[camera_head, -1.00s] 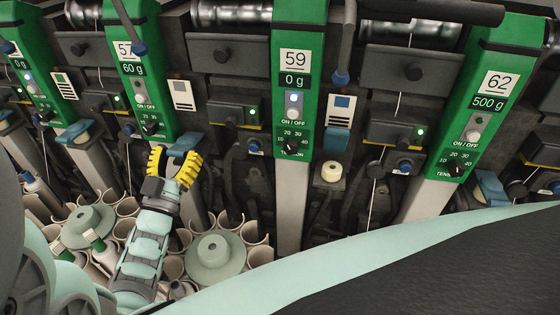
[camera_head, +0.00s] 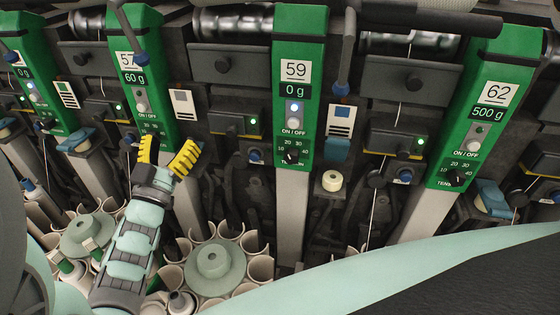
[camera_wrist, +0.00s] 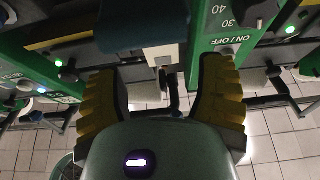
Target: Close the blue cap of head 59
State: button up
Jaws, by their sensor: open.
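The green panel of head 59 (camera_head: 295,85) stands near the middle of the head view. The blue cap (camera_head: 336,149) to its lower right looks raised upright, above and behind a cream round piece (camera_head: 332,181), which is uncovered. My gripper (camera_head: 167,157) is open and empty, with yellow padded fingers spread. It is well left of that cap, in front of the lower part of head 57. In the wrist view, my gripper (camera_wrist: 168,100) frames a narrow dark part between its fingers. A dark blue piece at the top there is too close to identify.
Head 57 (camera_head: 135,75) stands behind my gripper and head 62 (camera_head: 495,95) to the right; a blue cap (camera_head: 492,197) lies low beside head 62. A pale green bobbin (camera_head: 213,262) sits among white tubes below. A dark hanging lever (camera_head: 345,60) is above the cap.

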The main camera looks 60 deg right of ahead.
jog(key=shift+r, duration=2.2)
